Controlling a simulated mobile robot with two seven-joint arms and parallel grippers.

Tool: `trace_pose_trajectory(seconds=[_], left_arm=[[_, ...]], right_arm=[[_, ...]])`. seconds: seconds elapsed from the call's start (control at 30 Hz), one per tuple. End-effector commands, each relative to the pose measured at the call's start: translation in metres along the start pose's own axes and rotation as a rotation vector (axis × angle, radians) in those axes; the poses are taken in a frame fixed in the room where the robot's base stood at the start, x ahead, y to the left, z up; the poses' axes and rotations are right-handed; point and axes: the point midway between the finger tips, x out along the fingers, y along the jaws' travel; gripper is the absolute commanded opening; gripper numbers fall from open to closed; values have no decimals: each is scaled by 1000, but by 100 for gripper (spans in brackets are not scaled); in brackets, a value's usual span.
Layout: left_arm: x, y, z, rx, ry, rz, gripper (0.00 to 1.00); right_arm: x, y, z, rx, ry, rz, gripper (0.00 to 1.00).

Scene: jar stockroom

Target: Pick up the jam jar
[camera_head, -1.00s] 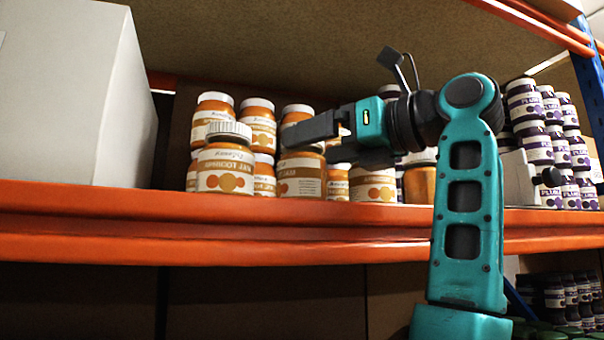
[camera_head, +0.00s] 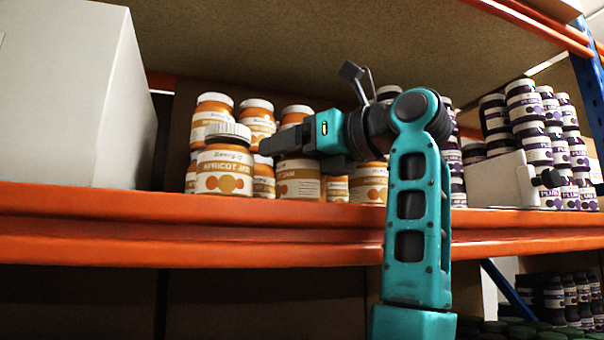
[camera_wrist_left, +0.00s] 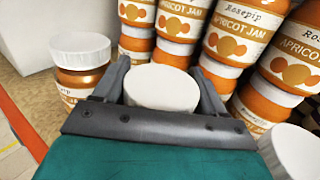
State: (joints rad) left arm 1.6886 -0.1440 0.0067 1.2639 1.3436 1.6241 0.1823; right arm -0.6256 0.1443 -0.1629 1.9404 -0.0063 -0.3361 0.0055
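Several apricot jam jars with white lids and orange-and-white labels stand grouped on the shelf. One jam jar (camera_head: 224,170) stands at the front left of the group, and also shows at the left of the wrist view (camera_wrist_left: 80,78). My left gripper (camera_head: 272,144) points left over a second jam jar (camera_head: 298,181), hiding its lid in the head view. In the left wrist view, the gripper's two fingers (camera_wrist_left: 163,85) are apart, on either side of a white jar lid (camera_wrist_left: 162,90). Small gaps show, so the gripper looks open. My right gripper is out of view.
A large white box (camera_head: 75,95) stands left of the jars. The orange shelf beam (camera_head: 200,235) runs along the front. Plum jars (camera_head: 535,140) are stacked at the right behind a pale panel (camera_head: 505,180). More apricot jars (camera_wrist_left: 240,35) crowd behind and right of the gripper.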

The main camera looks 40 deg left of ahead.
Motion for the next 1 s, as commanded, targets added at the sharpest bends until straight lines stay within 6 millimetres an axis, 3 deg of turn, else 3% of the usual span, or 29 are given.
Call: trace_pose_trajectory(seconds=[0.63,0.67,1.0], left_arm=[[-1,1,1,-2,-3,0,11],[-1,1,1,-2,-3,0,4],[-3,2,6,-4,-2,-1,2]], right_arm=[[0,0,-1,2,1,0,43],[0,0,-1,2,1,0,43],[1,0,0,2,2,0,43]])
